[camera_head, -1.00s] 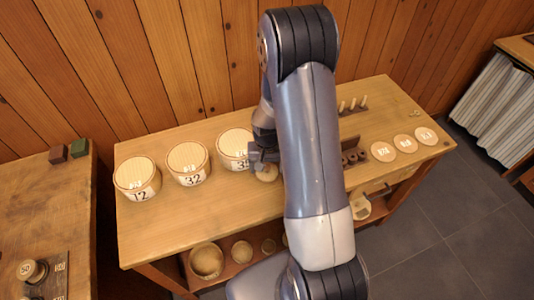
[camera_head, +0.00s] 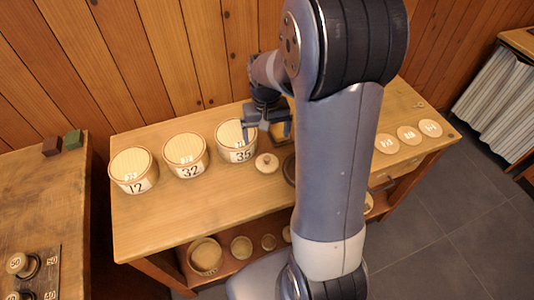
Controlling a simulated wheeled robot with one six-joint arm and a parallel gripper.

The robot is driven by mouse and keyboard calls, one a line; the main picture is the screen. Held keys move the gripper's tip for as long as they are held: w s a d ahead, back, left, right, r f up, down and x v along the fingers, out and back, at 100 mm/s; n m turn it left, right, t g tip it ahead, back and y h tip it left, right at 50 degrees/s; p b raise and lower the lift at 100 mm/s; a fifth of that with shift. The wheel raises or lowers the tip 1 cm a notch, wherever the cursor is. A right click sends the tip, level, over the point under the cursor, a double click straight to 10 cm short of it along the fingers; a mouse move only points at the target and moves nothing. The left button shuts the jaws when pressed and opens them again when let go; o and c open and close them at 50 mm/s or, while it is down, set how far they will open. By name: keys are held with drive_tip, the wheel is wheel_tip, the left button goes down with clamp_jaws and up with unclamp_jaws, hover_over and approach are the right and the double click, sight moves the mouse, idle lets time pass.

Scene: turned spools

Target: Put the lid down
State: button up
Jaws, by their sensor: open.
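A small round wooden lid with a knob (camera_head: 267,163) lies on the workbench top (camera_head: 225,205), just in front and to the right of the tub marked 35 (camera_head: 237,148). My gripper (camera_head: 267,137) is open and empty, above and behind the lid and apart from it. It is close to the right side of the tub marked 35; I cannot tell whether it touches. My arm hides much of the bench to the right of the lid.
Pale discs (camera_head: 408,135) lie at the bench's right end. Bowls (camera_head: 205,255) sit on the lower shelf. The bench front left is clear.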

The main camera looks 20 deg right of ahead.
sight(267, 158)
drive_tip(key=n+b, duration=0.1)
drive_tip(key=n, duration=0.1)
drive_tip(key=f+n+b, duration=0.1)
drive_tip(key=n+b, duration=0.1)
drive_tip(key=n, duration=0.1)
drive_tip(key=shift+a+f, duration=0.15)
drive_tip(key=shift+f, duration=0.05)
drive_tip(key=f, duration=1)
drive_tip(key=shift+d, duration=0.2)
drive_tip(key=c, duration=1.1)
drive_tip(key=shift+r, duration=0.1)
drive_tip(key=shift+c, duration=0.2)
